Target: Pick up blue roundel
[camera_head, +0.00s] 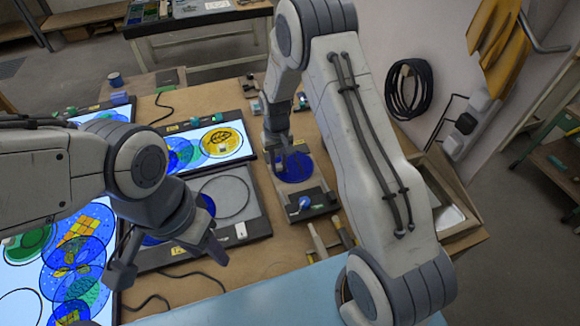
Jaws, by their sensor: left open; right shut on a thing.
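A dark blue roundel (299,170) lies at a small grey stand (318,208) near the middle of the wooden table. My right gripper (283,160) reaches down from above and is shut on its left edge; the fingertips are small and partly hidden. Whether the roundel touches the stand cannot be told. My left gripper (168,264) is open and empty, pointing down over the front left of the table. Another blue round piece (208,204) shows partly behind my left gripper, beside a grey panel with a round outline (228,196).
A lit panel (233,138) holds blue, green and yellow round pieces. A large lit panel (30,280) with patterned circles lies at the left. Tools (318,242) lie near the front right edge. Black cables cross the table. A tray (450,216) stands at the right.

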